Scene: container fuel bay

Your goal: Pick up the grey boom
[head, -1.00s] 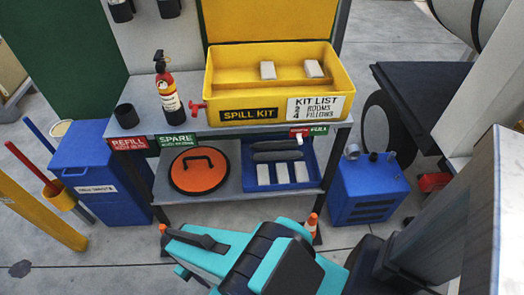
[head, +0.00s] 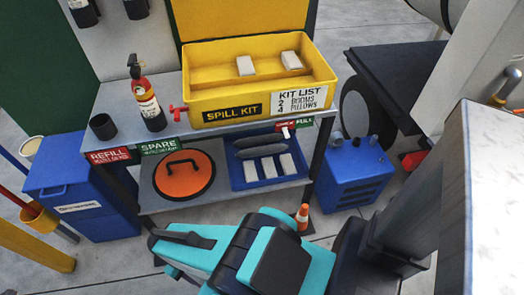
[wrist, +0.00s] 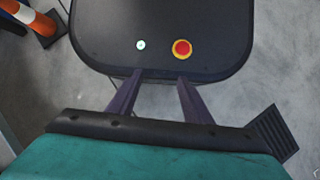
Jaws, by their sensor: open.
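Two dark grey booms lie side by side in the blue tray (head: 240,178) on the lower shelf; the rear boom (head: 262,140) and the front boom (head: 261,151) are behind several pale pillows in that tray. My teal arm reaches across the bottom of the head view, in front of the shelf and apart from the booms. My gripper (wrist: 160,78) shows in the wrist view as two dark purple fingers, spread apart with nothing between them. No boom shows in the wrist view. The yellow spill kit bin (head: 222,112) stands on the upper shelf with two pale pillows inside.
An orange round lid (head: 184,180) lies left of the blue tray. A fire extinguisher (head: 146,95) and a black cup (head: 103,126) stand on the top. A traffic cone (head: 302,215) stands at the shelf's front right, near a blue machine (head: 355,180). A blue bin (head: 85,195) stands left.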

